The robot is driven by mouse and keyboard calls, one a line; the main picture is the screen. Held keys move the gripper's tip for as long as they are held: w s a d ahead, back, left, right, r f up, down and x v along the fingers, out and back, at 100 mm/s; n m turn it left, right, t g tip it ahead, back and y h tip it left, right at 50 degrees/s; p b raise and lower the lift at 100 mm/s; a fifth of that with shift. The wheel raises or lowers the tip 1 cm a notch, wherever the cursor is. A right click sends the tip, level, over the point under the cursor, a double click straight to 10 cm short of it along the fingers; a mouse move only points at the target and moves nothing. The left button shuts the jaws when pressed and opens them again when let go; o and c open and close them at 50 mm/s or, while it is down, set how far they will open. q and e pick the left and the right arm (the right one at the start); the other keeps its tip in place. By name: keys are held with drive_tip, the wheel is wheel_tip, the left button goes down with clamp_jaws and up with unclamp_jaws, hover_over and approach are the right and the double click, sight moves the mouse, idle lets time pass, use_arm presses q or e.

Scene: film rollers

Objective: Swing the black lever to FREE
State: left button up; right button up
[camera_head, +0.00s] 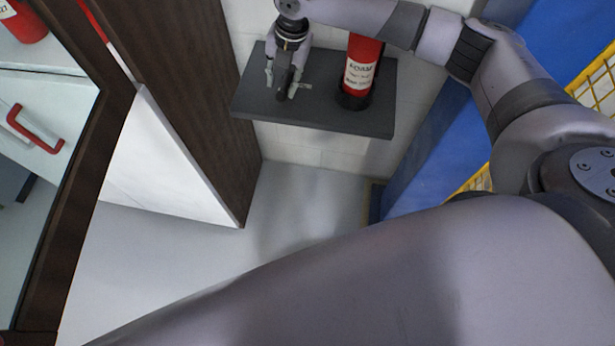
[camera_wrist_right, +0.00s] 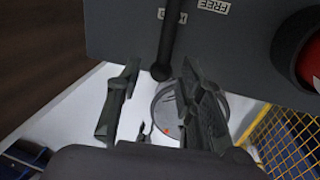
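The black lever (camera_wrist_right: 168,45) shows in the right wrist view, with its round knob end pointing toward my right gripper. A white FREE label (camera_wrist_right: 214,6) lies to the right of the lever on the dark grey panel. A second white label (camera_wrist_right: 180,16) is partly covered by the lever and hard to read. My right gripper (camera_wrist_right: 160,76) is open, with one finger on either side of the knob in the picture; I cannot tell if they touch it. In the head view the right gripper (camera_head: 284,86) points down over the left part of the grey shelf (camera_head: 318,118). My left gripper is not in view.
A red FOAM cylinder (camera_head: 362,70) stands on the shelf, right of the gripper. A brown wooden panel (camera_head: 190,80) rises on the left. A blue panel (camera_head: 440,140) and yellow mesh (camera_head: 590,80) are on the right. Grey floor (camera_head: 290,215) is open below.

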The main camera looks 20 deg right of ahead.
wheel_tip(320, 180, up, 12)
drive_tip(key=s+d+f, duration=0.1)
drive_tip(key=d, duration=0.1)
drive_tip(key=s+a+f+m+t+y, duration=0.1)
drive_tip(key=s+a+f+m, duration=0.35)
drive_tip(key=f, duration=0.45)
drive_tip(key=s+a+f+m+y, duration=0.1)
drive_tip(key=s+a+f+m, duration=0.2)
drive_tip(key=a+f+m, duration=0.45)
drive_tip(key=s+d+f+m, duration=0.2)
drive_tip(key=s+f+m, duration=0.1)
drive_tip(key=f, duration=0.4)
drive_tip(key=s+d+f+m+h, duration=0.1)
drive_tip(key=s+d+f+m, duration=0.2)
drive_tip(key=f, duration=0.5)
drive_tip(key=s+d+f+m+t, duration=0.1)
drive_tip(key=s+d+f+m, duration=0.2)
drive_tip(key=f, duration=0.4)
drive_tip(key=shift+f+h, duration=0.3)
drive_tip(key=shift+d, duration=0.1)
drive_tip(key=shift+c, duration=0.6)
